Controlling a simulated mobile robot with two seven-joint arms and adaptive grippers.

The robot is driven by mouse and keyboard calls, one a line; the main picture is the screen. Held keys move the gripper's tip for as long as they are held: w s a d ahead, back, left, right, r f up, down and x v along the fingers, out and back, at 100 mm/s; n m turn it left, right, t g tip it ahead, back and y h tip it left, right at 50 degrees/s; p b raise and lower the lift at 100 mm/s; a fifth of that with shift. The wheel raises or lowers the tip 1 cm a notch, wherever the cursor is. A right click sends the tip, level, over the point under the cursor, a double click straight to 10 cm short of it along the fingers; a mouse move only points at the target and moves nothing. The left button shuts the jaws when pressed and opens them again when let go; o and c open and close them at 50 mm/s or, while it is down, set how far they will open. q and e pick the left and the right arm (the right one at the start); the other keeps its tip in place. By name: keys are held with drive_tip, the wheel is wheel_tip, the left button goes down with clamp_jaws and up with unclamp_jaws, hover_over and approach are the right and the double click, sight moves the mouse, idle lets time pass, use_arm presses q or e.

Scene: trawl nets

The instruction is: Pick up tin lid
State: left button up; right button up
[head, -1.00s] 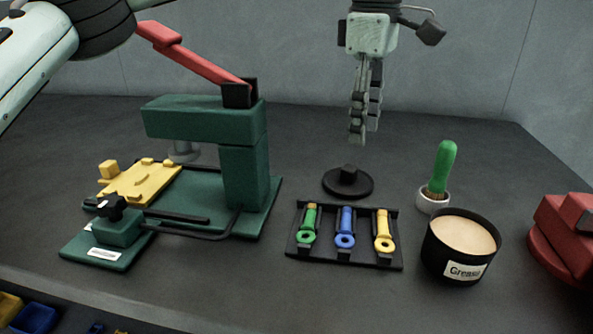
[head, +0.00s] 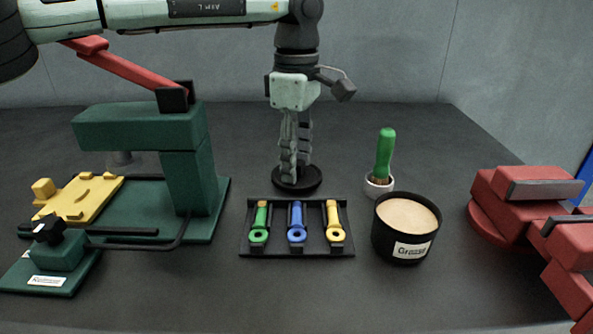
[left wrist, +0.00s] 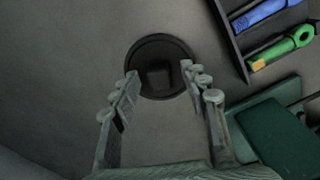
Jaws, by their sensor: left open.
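The tin lid (head: 312,184) is a black disc with a raised knob, lying flat on the dark table behind the tool tray. It also shows in the left wrist view (left wrist: 147,52). My left gripper (head: 296,178) points straight down at it and partly hides the lid and its knob in the head view. In the left wrist view the left gripper (left wrist: 160,70) is open, its fingertips apart on either side of the knob. I cannot tell whether the fingers touch the lid. My right gripper is not in view.
A black tray (head: 277,247) with green, blue and yellow tools lies in front of the lid. A green press (head: 187,170) stands left.

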use_arm(q)
drive_tip(key=shift+c, duration=0.6)
clamp_jaws()
